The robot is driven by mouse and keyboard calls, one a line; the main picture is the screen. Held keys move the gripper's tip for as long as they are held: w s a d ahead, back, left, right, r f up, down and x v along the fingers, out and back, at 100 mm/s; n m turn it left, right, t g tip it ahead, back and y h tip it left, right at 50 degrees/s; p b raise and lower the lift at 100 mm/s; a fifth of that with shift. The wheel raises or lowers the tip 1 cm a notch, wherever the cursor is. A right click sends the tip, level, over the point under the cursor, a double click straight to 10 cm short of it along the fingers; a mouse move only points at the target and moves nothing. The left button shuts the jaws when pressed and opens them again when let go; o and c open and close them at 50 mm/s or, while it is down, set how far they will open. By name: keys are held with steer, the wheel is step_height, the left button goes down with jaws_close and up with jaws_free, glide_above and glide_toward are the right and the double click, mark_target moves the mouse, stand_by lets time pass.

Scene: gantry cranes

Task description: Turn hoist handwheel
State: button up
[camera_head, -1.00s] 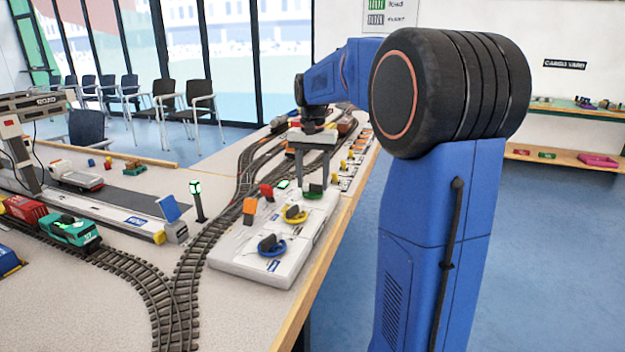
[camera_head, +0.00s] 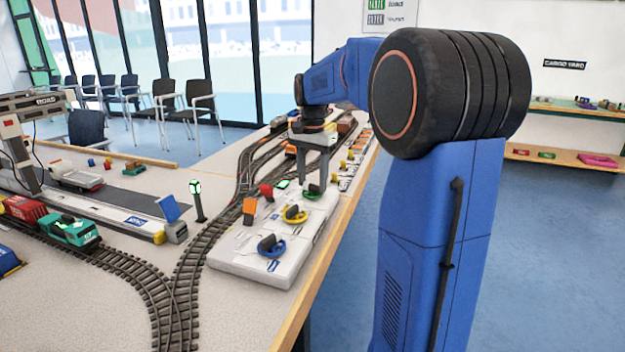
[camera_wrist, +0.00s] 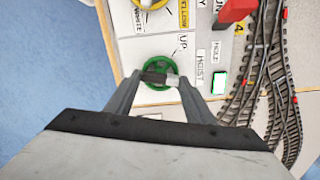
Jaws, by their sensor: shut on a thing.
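The green hoist handwheel (camera_wrist: 150,83) lies on the white control panel, beside the printed words "HOIST" and "UP" in the wrist view. A dark grip bar (camera_wrist: 153,76) crosses its middle. My gripper (camera_wrist: 160,78) comes down over the wheel and is shut on this bar, with one finger at each end. In the head view the green wheel (camera_head: 312,195) is the farthest of three wheels on the panel, and my gripper (camera_head: 313,183) stands over it, its fingers partly hiding it.
The table edge (camera_head: 330,250) is on the right.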

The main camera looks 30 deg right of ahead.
steer(key=o, duration=1.1)
steer(key=shift+c, duration=0.2)
steer(key=shift+r, duration=0.1)
step_height(320, 180, up, 17)
steer(key=shift+r, duration=0.1)
